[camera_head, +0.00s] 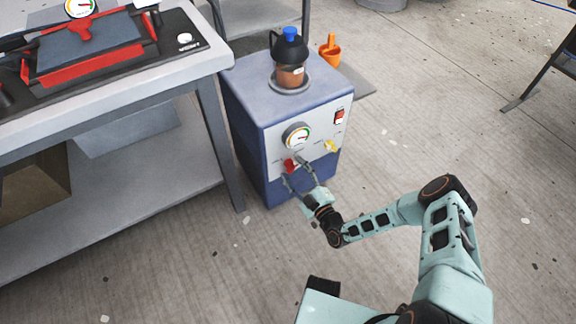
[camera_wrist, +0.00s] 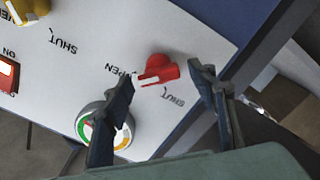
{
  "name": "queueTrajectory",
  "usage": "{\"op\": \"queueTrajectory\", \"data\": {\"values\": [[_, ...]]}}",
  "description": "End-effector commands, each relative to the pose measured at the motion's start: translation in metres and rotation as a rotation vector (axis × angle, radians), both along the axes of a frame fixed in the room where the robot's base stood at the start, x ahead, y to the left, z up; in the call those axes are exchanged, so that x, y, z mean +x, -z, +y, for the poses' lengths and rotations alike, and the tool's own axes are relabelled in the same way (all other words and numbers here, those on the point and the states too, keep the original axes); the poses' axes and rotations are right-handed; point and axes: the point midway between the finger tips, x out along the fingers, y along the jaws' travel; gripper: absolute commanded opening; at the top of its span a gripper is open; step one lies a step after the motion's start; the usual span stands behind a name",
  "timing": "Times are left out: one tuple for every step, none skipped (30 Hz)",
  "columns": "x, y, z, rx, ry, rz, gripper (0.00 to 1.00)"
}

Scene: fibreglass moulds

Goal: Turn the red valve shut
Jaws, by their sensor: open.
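The red valve (camera_head: 290,165) is on the white front panel of a blue box-shaped machine (camera_head: 240,130), below a round gauge. In the wrist view the red valve (camera_wrist: 158,70) shows a white line on its handle, which points toward the "OPEN" lettering; a "SHUT" label is beside it. My gripper (camera_head: 299,172) is in front of the panel at the valve. In the wrist view my gripper (camera_wrist: 160,85) is open, with one finger on each side of the valve. I cannot tell whether either finger touches it.
A gauge (camera_head: 298,136), a yellow valve (camera_head: 331,146) and a red switch (camera_head: 339,116) share the panel. A workbench (camera_head: 120,85) with a red-edged mould is at the left.

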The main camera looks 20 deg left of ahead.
Motion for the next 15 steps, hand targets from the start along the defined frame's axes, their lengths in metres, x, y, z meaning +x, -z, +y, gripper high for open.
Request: {"op": "queueTrajectory", "data": {"values": [[0.0011,-0.0001,0.0011,0.000,0.000,0.000,0.53],[0.0017,-0.0001,0.0014,0.000,0.000,0.000,0.53],[0.0024,-0.0001,0.0016,0.001,0.001,0.000,0.53],[0.0029,-0.0001,0.0018,0.000,0.001,0.000,0.53],[0.0034,-0.0001,0.0019,0.000,0.001,0.000,0.53],[0.0036,-0.0001,0.0019,0.001,0.002,0.000,0.53],[0.0038,-0.0001,0.0020,0.001,0.002,0.000,0.53],[0.0039,-0.0001,0.0019,0.001,0.002,0.000,0.53],[0.0041,0.0000,0.0019,0.000,0.003,0.000,0.53],[0.0041,0.0000,0.0019,0.000,0.003,0.000,0.53],[0.0041,0.0000,0.0019,0.000,0.003,0.000,0.53],[0.0040,0.0000,0.0019,0.000,0.003,0.000,0.53],[0.0040,0.0000,0.0019,0.000,0.003,0.000,0.53],[0.0039,0.0000,0.0020,0.000,0.003,0.000,0.53],[0.0039,0.0000,0.0020,0.000,0.003,0.000,0.49]]}}
